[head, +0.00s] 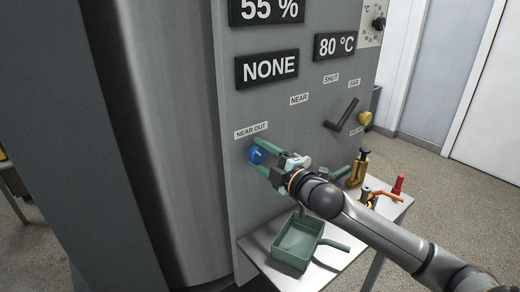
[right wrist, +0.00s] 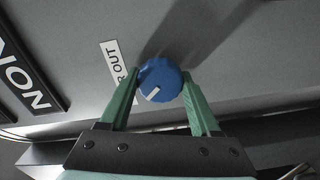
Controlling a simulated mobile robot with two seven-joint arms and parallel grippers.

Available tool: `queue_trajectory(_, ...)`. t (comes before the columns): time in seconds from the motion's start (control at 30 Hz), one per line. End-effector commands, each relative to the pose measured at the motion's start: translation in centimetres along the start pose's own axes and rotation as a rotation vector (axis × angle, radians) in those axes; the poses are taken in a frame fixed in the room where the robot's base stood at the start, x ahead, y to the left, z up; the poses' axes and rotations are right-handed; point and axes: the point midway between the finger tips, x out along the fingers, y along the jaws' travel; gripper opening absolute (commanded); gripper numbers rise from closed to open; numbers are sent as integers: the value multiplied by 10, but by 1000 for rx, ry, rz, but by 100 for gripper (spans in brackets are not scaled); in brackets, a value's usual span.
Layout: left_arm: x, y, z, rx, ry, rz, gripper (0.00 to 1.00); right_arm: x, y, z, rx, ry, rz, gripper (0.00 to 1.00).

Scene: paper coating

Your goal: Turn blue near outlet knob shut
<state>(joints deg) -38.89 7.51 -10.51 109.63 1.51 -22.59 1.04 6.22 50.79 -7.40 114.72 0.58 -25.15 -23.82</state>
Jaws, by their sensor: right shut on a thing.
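The blue near outlet knob (head: 258,154) sits on the grey panel just below the NEAR OUT label (head: 251,130). It also shows in the right wrist view (right wrist: 160,80), with a white pointer mark toward its lower left edge in that picture. My right gripper (head: 262,157) has its green fingers on either side of the knob and is shut on it; the fingers also show in the right wrist view (right wrist: 162,90). My left gripper is not in view.
A dark lever (head: 343,115) and a yellow knob (head: 365,118) are farther right on the panel. Display plates read NONE (head: 267,68) and 80 °C (head: 334,46). Below, a small table (head: 322,271) holds a green tray (head: 297,240), a brass-coloured tool (head: 358,170) and a red item (head: 398,184).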

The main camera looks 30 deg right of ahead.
Motion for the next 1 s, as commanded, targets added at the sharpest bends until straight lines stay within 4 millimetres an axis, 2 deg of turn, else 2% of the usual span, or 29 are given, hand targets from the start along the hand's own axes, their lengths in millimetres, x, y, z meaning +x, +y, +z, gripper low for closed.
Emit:
queue_trajectory(0.6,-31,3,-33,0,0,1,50,0,3,0,541,-2,1,8)
queue_trajectory(1.0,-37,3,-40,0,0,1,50,0,2,1,704,-1,1,8)
